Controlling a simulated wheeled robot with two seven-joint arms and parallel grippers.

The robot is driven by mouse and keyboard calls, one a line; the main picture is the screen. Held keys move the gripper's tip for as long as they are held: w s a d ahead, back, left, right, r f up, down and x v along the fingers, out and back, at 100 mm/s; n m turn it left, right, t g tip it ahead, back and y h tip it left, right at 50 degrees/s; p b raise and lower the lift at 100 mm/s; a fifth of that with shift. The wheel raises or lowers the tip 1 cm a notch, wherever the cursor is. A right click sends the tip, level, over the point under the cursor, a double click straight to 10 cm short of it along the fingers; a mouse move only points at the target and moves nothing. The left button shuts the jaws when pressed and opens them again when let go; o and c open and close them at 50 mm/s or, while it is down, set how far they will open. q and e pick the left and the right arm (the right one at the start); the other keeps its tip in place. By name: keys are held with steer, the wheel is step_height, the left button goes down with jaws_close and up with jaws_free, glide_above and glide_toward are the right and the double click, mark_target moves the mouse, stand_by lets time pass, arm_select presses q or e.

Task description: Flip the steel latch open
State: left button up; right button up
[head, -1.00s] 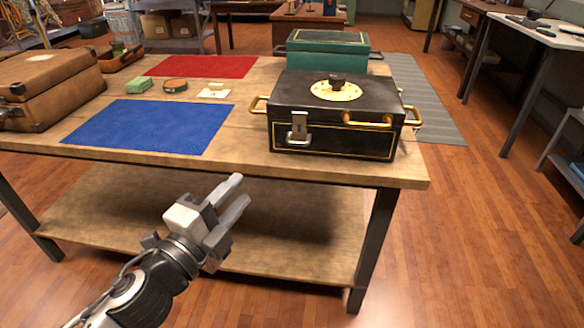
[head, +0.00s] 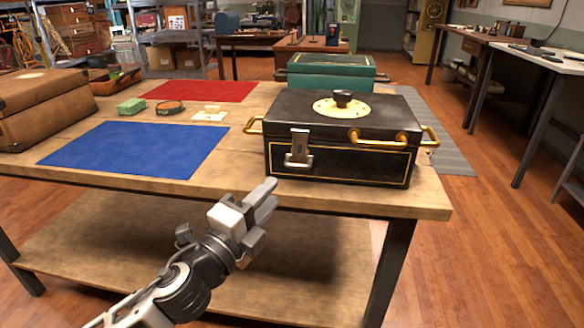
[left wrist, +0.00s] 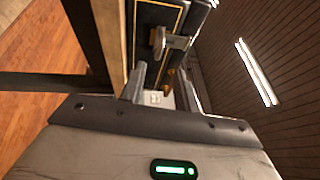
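The steel latch (head: 299,149) is on the front of a black box (head: 340,158) with gold trim, near its left end. Its plate lies upright against the front, with a loop at the lower end. In the left wrist view the latch (left wrist: 172,42) sticks out just beyond the fingers. My left gripper (head: 266,197) is in front of the table edge, below and left of the latch, and not touching it. In the left wrist view its fingers (left wrist: 160,86) are apart with nothing held between them. My right gripper is not in view.
The wooden table (head: 130,172) holds a blue mat (head: 135,150), a red mat (head: 200,91), a brown case (head: 45,112) and a green box (head: 330,74) behind the black one. Gold handles (head: 378,138) jut from the black box.

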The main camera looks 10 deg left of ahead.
mark_target(299, 150)
arm_select(q)
steer(key=x, duration=0.8)
steer(key=shift+w+d, duration=0.1)
steer(key=shift+w, duration=0.1)
jaws_close()
